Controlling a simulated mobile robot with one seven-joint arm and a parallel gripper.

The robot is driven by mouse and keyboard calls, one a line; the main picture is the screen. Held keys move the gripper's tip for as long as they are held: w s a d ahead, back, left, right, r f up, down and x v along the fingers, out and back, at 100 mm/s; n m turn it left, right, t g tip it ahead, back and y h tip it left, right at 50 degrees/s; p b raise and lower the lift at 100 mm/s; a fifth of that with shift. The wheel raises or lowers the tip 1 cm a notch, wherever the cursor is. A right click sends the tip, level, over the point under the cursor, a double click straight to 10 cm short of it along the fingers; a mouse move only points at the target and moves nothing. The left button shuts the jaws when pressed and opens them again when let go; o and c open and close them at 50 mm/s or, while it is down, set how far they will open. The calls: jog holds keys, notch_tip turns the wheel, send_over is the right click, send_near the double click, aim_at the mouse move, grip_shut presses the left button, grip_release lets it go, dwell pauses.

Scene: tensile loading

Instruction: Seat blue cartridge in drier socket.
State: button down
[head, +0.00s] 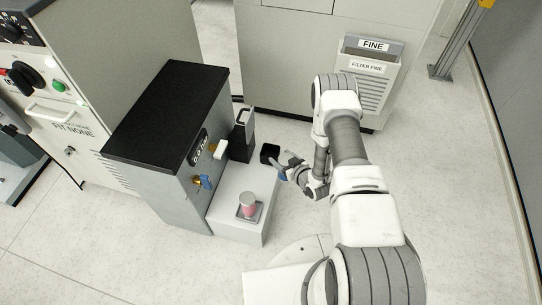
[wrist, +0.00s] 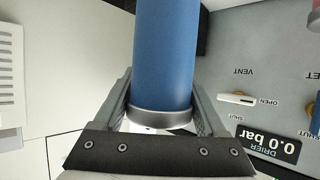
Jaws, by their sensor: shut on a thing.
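My gripper (head: 285,172) is shut on the blue cartridge (wrist: 165,50), whose lower end has a grey collar between the fingers in the wrist view. In the head view only a small blue part of the cartridge (head: 282,175) shows at the fingers. It is held to the right of the drier's light grey ledge (head: 228,205). The drier (head: 160,165) is a grey cabinet with a black top; its display (wrist: 270,146) reads 0.0 bar. A black upright housing with a handle (head: 242,138) stands at the ledge's back. I cannot make out the socket's opening.
A pink cartridge (head: 248,203) stands upright in a square holder on the ledge's front. A small black box (head: 270,153) is close beyond my gripper. The white vent lever (wrist: 237,99) lies towards OPEN. A FINE filter bin (head: 367,75) is behind. Floor is free at right.

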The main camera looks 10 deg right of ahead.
jog(key=shift+w+r, duration=0.1)
jog(key=w+d+r+m+t+h, duration=0.1)
jog(key=w+r+m+h, duration=0.2)
jog(key=r, duration=1.2)
jog(key=s+r+h, duration=0.1)
jog(key=r, duration=0.7)
jog(key=s+r+m, duration=0.1)
jog(key=s+r, duration=0.1)
jog(key=r, duration=0.6)
jog(key=shift+s+d+h, duration=0.25)
jog(key=shift+d+h, duration=0.05)
jog(key=shift+h, duration=0.1)
